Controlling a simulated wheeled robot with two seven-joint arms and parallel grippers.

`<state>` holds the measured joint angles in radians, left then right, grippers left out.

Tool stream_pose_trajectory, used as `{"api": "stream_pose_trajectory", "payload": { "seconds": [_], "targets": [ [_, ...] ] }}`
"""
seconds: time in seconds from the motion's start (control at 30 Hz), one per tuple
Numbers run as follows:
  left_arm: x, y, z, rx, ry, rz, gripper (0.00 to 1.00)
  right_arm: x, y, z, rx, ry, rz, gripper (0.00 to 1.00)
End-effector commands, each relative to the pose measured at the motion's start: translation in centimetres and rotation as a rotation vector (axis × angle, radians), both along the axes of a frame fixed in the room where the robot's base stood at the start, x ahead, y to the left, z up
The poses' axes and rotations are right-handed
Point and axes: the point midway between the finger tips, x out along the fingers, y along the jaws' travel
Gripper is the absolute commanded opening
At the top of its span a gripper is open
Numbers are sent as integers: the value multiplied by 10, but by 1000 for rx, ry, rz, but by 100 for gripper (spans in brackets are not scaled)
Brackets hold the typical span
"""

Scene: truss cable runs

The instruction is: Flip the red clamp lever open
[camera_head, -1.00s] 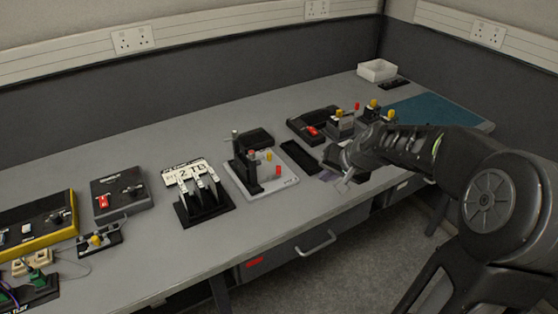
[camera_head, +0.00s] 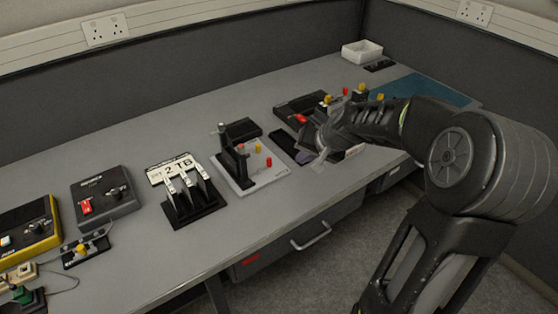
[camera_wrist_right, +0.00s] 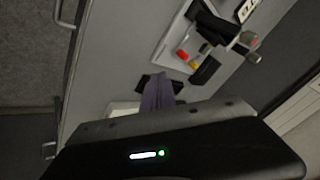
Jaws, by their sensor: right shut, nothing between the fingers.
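A small fixture on a pale plate (camera_head: 270,176) stands mid-table, with a black upright (camera_head: 232,160), a yellow knob and a red knob (camera_head: 269,162). The wrist view shows the same pale plate (camera_wrist_right: 169,52) with its red knob (camera_wrist_right: 182,55). A black device to its right carries another red part (camera_head: 300,118). I cannot tell which red part is the clamp lever. My right gripper (camera_head: 319,157) is shut and empty, above the table right of the pale plate, apart from both. My left gripper is not in view.
A black-and-white rack (camera_head: 180,190) and a grey box with a red switch (camera_head: 105,195) stand further left. The white bin (camera_head: 362,51) is at the far corner. Bare tabletop lies along the back.

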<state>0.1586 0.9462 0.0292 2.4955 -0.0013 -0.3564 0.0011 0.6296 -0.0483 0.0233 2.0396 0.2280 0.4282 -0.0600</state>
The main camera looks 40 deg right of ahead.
Motion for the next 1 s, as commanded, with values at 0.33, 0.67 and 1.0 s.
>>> {"api": "stream_pose_trajectory", "payload": {
  "seconds": [0.33,0.67,1.0],
  "targets": [
    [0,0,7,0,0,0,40,40,-1,-54,4,3,1,0],
    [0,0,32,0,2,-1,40,76,19,-61,1,1,3,0],
    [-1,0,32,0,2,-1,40,80,21,-64,-1,0,1,0]
  ]
}}
